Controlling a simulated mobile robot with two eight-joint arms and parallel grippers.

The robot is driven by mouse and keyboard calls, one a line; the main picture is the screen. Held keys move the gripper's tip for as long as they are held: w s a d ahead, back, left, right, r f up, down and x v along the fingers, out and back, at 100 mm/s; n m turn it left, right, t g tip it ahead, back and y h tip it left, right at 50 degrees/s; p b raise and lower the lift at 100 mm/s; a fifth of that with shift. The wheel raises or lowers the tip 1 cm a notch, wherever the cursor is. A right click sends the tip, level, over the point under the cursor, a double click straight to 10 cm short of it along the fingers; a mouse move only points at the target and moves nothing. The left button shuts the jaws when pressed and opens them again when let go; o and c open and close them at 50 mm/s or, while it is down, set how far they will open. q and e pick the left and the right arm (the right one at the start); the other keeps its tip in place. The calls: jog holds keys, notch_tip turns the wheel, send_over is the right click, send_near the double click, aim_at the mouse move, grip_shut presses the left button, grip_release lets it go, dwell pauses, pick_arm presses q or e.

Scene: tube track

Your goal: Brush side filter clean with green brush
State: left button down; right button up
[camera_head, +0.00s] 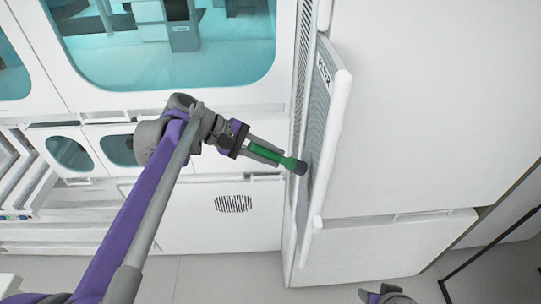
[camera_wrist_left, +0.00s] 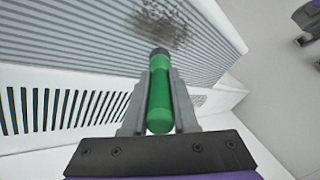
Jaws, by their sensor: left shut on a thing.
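My left gripper (camera_head: 268,153) is shut on the green brush (camera_head: 281,158). In the head view the brush's dark bristle end (camera_head: 300,167) points right, at or very near the ribbed face of the side filter (camera_head: 318,110). In the left wrist view the green brush (camera_wrist_left: 160,105) lies between the two fingers (camera_wrist_left: 160,90). Its dark tip meets the lower edge of a dark dirt patch (camera_wrist_left: 165,22) on the ribbed filter (camera_wrist_left: 80,30); I cannot tell whether it touches. My right gripper (camera_head: 385,294) shows only partly at the bottom edge of the head view.
The filter panel stands out from the side of a tall white cabinet (camera_head: 430,110). A white machine with teal windows (camera_head: 170,45) is behind my left arm. A slotted vent (camera_head: 233,203) sits low on it. Grey floor (camera_head: 220,275) is open in front.

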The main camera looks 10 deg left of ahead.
pick_arm(q)
jog(key=shift+f, duration=0.1)
dwell(0.3)
jog(key=shift+s+f+b, duration=0.1)
jog(key=shift+f+b, duration=0.45)
jog(key=shift+f, duration=0.25)
jog(key=shift+f, duration=0.1)
jog(key=shift+f+b, duration=0.4)
jog(key=shift+f, duration=0.4)
jog(key=shift+r, duration=0.1)
jog(key=shift+r+p, duration=1.15)
jog(key=shift+r, duration=0.7)
jog(key=shift+f, duration=0.15)
